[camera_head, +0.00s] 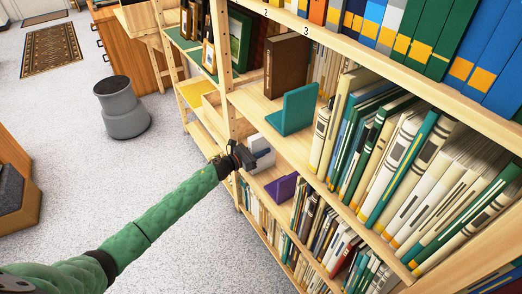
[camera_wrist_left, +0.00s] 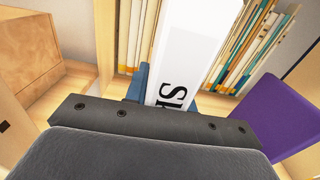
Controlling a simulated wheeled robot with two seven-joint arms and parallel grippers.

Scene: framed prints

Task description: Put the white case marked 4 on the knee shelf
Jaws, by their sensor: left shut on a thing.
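My left gripper (camera_head: 242,157) reaches in from the left to the front of the shelf unit and is shut on a white case (camera_head: 261,154). In the left wrist view the white case (camera_wrist_left: 195,45) stands between the fingers (camera_wrist_left: 178,95), with black letters on its face. No 4 can be read on it. The case is at the lower shelf opening (camera_head: 257,182), left of a purple bookend (camera_head: 281,187). I cannot tell whether it rests on the board. My right gripper is not in view.
The purple bookend (camera_wrist_left: 285,115) and a row of books (camera_wrist_left: 255,45) show beside the case. A green bookend (camera_head: 294,112) and brown book (camera_head: 286,66) stand on the shelf above. A grey bin (camera_head: 122,108) stands on the open carpet to the left.

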